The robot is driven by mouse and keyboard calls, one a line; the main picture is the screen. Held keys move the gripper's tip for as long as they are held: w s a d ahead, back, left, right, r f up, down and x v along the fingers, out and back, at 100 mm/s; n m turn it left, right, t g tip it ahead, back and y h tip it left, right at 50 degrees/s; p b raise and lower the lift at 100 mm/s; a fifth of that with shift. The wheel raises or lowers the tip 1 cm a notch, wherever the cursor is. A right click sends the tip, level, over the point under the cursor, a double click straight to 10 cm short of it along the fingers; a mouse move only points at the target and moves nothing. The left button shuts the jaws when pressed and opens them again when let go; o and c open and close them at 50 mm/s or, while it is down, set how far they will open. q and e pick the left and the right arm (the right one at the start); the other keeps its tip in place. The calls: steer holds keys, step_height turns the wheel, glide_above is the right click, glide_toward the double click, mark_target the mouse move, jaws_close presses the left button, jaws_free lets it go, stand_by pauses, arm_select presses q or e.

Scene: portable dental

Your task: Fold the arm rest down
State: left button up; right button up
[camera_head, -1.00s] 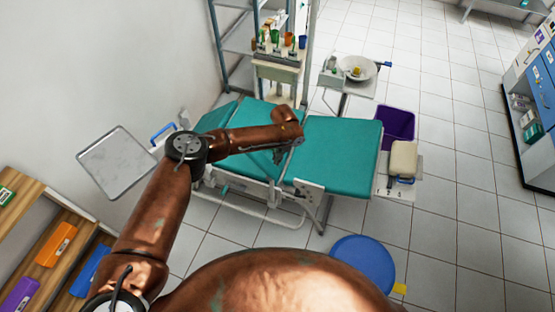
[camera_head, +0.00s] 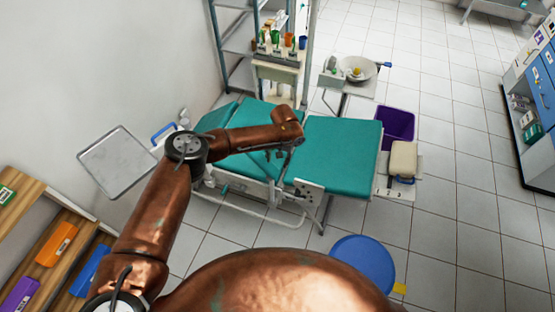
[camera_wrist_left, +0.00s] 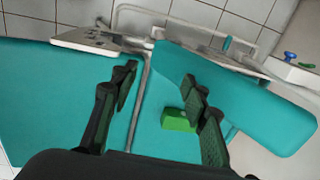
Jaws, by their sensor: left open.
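The teal dental chair (camera_head: 342,155) stands in the middle of the head view. In the left wrist view a long teal pad with a rounded end (camera_wrist_left: 270,112) rises over the seat (camera_wrist_left: 155,140); I cannot tell surely whether it is the arm rest or the backrest. My left gripper (camera_head: 283,152) is over the middle of the chair. In the wrist view my left gripper (camera_wrist_left: 160,90) is open, its dark fingers apart, with nothing held. Its right finger overlaps the pad in view; contact cannot be told. A bright green block (camera_wrist_left: 180,121) shows between the fingers. My right gripper is out of view.
A metal tray (camera_head: 117,162) is left of the chair. A shelf rack (camera_head: 237,42) and a basin (camera_head: 358,68) stand behind it. A purple bin (camera_head: 397,124) is to the right, and a blue stool seat (camera_head: 362,262) is in front. Tiled floor lies free at right.

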arm_select(q)
step_height(320, 180, up, 12)
steer(key=d, duration=0.1)
steer(key=shift+s, duration=0.15)
stand_by(0.3)
